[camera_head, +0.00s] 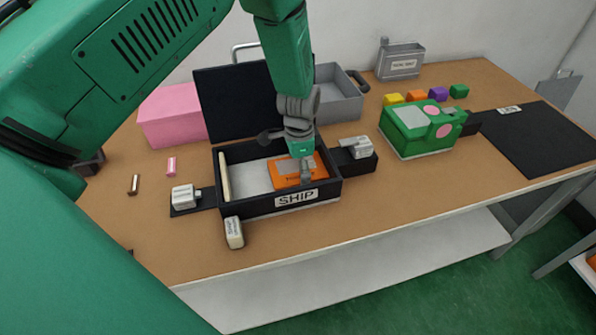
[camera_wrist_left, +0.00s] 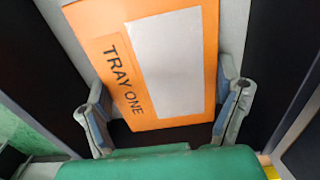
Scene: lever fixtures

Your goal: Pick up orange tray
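The orange tray (camera_head: 285,182), with a pale grey panel, lies inside the black open box labelled SHIP (camera_head: 262,208). In the left wrist view the tray (camera_wrist_left: 112,38) is marked TRAY ONE and fills the middle. My left gripper (camera_head: 303,176) points down over the tray's right part in the head view. In the wrist view its fingers (camera_wrist_left: 162,100) are spread apart, one on each side of the tray's near end. A dark gap shows between the left finger and the tray. The gripper hides part of the tray in the head view. My right gripper is not in view.
The box's black lid (camera_head: 236,105) stands up behind it. A grey bin (camera_head: 338,104), a pink box (camera_head: 170,115) and a green case (camera_head: 418,135) stand around it. A black mat (camera_head: 535,140) lies at right. The front table strip is mostly clear.

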